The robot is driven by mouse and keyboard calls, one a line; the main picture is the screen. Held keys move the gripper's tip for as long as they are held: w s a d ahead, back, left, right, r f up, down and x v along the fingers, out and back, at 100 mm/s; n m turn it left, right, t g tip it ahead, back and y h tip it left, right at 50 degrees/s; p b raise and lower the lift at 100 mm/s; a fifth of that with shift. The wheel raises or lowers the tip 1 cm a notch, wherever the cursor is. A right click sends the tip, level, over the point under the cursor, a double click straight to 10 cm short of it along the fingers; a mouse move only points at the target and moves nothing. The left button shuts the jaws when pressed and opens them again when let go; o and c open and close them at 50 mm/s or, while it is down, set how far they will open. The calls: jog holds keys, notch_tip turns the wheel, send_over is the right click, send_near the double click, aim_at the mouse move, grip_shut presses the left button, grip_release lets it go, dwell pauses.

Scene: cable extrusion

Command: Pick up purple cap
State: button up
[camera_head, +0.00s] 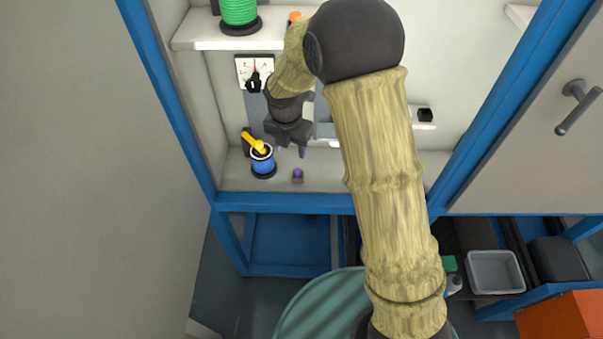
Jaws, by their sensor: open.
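The purple cap (298,175) is a small dark-sided piece with a purple top. It stands on the grey lower shelf (330,180) near the front edge, in the head view. My gripper (291,152) is open and points down above and slightly behind the cap in the picture, with its fingers apart. The fingertips look purple-tinted. I see nothing between the fingers, and the cap appears apart from them. The exact height gap cannot be told.
A blue spool (263,164) with a yellow piece (254,142) stands just left of my gripper. A green spool (239,12) is on the upper shelf. A dial panel (254,73) is on the back wall. A grey bin (494,271) sits lower right. The shelf right of the cap is clear.

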send_over(298, 170)
jog(key=s+a, duration=0.1)
notch_tip(298, 170, down, 7)
jog(key=shift+s+r+p, duration=0.1)
jog(key=shift+r+p, duration=0.05)
jog(key=shift+p, duration=0.25)
jog(key=shift+w+d+f+p, duration=0.15)
jog(key=shift+f+p, duration=0.1)
jog(key=shift+f, duration=0.6)
jog(key=shift+w+d+f+p, duration=0.15)
jog(key=shift+f+p, duration=0.05)
jog(key=shift+f, duration=0.65)
jog(key=shift+w+d+f+p, duration=0.15)
jog(key=shift+f+p, duration=0.1)
jog(key=shift+f, duration=0.6)
grip_shut()
